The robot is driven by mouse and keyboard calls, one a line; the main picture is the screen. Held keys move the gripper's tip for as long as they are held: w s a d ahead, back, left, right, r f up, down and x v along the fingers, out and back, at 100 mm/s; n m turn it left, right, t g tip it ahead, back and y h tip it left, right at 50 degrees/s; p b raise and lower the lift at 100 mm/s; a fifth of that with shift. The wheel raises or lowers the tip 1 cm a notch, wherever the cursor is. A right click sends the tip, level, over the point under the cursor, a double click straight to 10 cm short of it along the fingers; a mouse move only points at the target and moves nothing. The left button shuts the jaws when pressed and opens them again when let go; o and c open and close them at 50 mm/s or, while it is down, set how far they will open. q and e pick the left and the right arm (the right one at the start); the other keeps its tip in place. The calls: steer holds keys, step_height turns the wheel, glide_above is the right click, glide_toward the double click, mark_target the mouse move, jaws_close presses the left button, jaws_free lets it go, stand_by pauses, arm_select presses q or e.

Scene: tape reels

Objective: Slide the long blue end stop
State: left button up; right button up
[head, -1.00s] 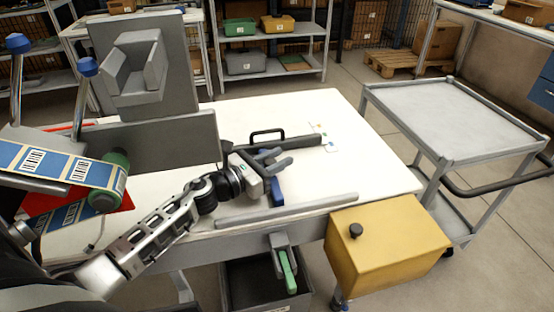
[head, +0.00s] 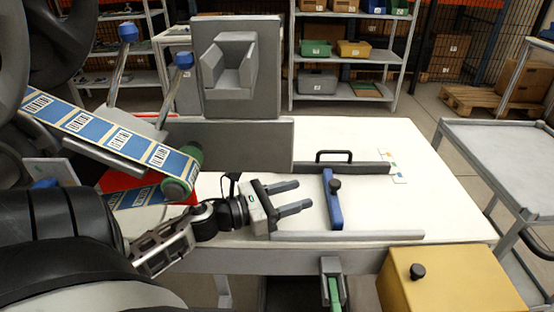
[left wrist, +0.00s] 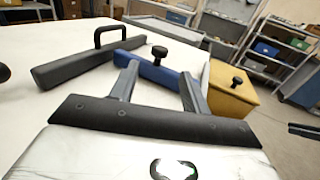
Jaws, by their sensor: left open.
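The long blue end stop (head: 334,212) is a blue bar with a black knob (head: 335,184) on top. It lies across the white table between a grey rail at the back and a light grey rail at the front. My left gripper (head: 306,195) is open, its two fingers pointing right toward the bar. Its tips are just left of the bar in the head view, with nothing between them. The left wrist view shows the blue bar (left wrist: 152,72) just beyond the open fingers; contact cannot be told.
The dark grey back rail (head: 365,168) carries a black handle (head: 334,152). The light grey front rail (head: 350,235) runs along the table edge. A yellow box (head: 450,282) stands at the front right. A label reel strip (head: 115,138) is at the left.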

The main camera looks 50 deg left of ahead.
arm_select(q)
steer(key=shift+v, duration=1.95)
